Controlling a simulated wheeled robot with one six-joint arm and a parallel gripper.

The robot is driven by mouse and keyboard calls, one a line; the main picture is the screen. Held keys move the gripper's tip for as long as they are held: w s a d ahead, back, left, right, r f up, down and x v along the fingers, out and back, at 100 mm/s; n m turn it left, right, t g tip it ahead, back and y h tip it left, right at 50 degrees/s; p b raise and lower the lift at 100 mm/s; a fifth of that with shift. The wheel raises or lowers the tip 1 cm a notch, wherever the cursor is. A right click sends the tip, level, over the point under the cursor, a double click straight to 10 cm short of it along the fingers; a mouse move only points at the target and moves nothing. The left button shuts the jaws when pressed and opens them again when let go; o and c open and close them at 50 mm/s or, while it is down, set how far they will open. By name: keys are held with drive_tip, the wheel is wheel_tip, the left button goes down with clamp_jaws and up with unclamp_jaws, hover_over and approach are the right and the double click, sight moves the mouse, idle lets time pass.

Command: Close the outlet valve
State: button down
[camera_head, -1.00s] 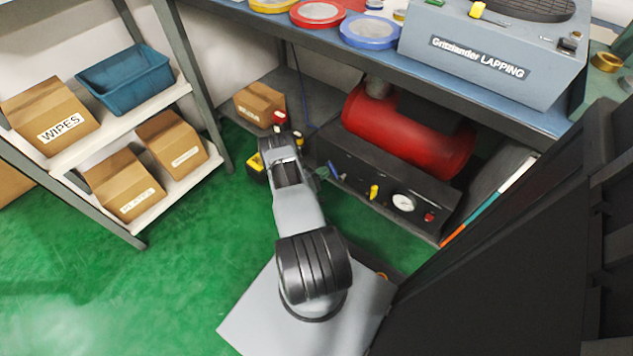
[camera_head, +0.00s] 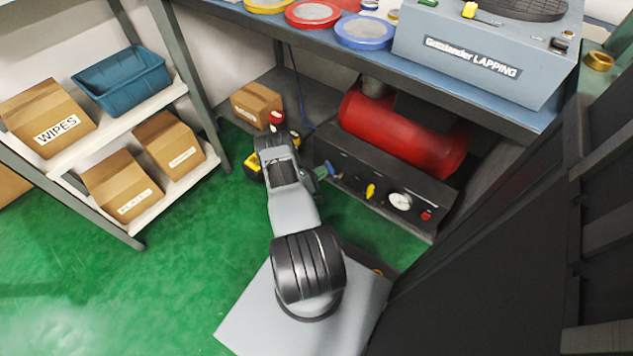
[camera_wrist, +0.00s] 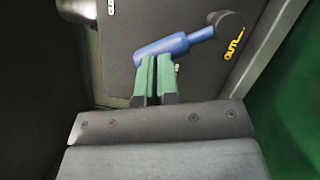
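The outlet valve's blue lever (camera_wrist: 172,45) lies slanted across the dark panel in the wrist view. Its right end joins a dark round hub (camera_wrist: 226,24), beside yellow lettering that is partly hidden and looks like "OUT". My gripper (camera_wrist: 156,60) has two green fingers close together with only a narrow gap. Their tips meet the lower edge of the lever near its left part; nothing shows between them. Whether they touch it I cannot tell. In the head view my gripper (camera_head: 320,172) is at the left end of the compressor's front panel, at the small blue lever (camera_head: 330,168).
The black panel also bears a yellow knob (camera_head: 370,191), a gauge (camera_head: 400,201) and a red button (camera_head: 426,215). A red tank (camera_head: 400,130) lies behind it, under the workbench (camera_head: 480,95). A carton (camera_head: 256,104) stands behind my arm. Green floor (camera_head: 190,260) is clear at left.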

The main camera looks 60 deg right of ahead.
drive_tip(key=shift+d+r, duration=0.25)
drive_tip(key=shift+d, duration=0.1)
idle(0.3)
drive_tip(key=p+v, duration=0.2)
drive_tip(key=v, duration=1.2)
drive_tip(key=shift+a+f, duration=0.15)
drive_tip(key=shift+a, duration=0.1)
